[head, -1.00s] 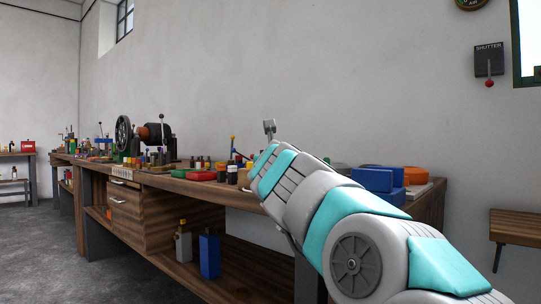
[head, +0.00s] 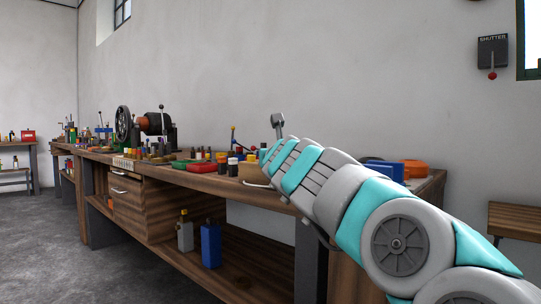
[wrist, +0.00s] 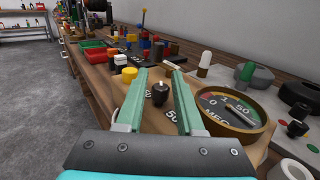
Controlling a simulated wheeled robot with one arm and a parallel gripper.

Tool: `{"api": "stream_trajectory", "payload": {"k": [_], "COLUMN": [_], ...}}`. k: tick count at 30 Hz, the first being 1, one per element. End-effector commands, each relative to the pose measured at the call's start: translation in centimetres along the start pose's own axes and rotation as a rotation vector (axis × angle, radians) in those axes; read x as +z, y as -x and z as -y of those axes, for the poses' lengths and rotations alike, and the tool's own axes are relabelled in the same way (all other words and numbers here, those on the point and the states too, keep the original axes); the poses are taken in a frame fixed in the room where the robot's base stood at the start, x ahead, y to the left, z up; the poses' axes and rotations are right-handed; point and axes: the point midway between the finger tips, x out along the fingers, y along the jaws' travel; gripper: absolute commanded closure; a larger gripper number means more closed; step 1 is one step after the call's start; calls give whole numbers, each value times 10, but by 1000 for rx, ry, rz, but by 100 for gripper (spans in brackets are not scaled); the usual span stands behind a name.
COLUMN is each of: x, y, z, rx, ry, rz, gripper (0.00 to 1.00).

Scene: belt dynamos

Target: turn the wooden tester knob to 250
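The wooden tester (wrist: 137,137) is in the wrist view, a tan wooden box with a round brass-rimmed dial (wrist: 231,108) on its right side. The dial is marked MEG and has coloured bands. The tester's dark knob (wrist: 159,95) has a pale mark on top and stands between my gripper's (wrist: 159,72) two green fingers. The fingers are open, with a gap on each side of the knob. Part of a number ending in 50 shows on the tester below the knob; other markings are hidden by the fingers. In the head view my arm covers most of the tester.
A yellow-topped jar (wrist: 129,75) and dark containers stand just beyond the left finger. A white-topped post (wrist: 204,63) stands behind the dial. The bench (head: 230,190) runs left along the wall, crowded with small items.

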Motion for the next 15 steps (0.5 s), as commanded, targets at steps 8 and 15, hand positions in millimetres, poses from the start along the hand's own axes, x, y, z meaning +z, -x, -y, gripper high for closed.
{"api": "stream_trajectory", "payload": {"k": [8,15], "x": [-1,-4], "y": [2,25], "z": [1,0], "rx": [-1,-1], "ry": [-1,1], "rz": [-2,-3], "gripper": [64,64]}}
